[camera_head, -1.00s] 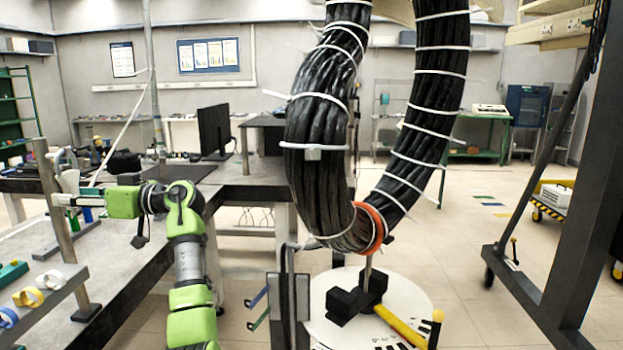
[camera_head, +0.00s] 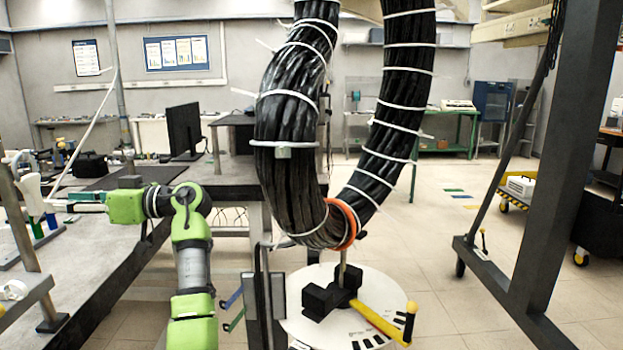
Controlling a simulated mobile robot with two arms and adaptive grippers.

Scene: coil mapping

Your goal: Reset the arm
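My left arm (camera_head: 192,265), green and grey, rises from the bottom of the picture and bends left at the elbow. My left gripper (camera_head: 80,202) points left over the grey workbench. Its fingers are small and seen side-on, close to white-handled tools (camera_head: 33,197) with green and blue lower parts. I cannot tell whether the fingers are open or touch a tool. My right arm and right gripper are not in view.
A thick black cable bundle (camera_head: 290,130) with white ties hangs in a loop above a round white base (camera_head: 385,285). The workbench (camera_head: 95,255) lies left. A dark metal frame (camera_head: 545,230) stands right. Tiled floor is open behind it.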

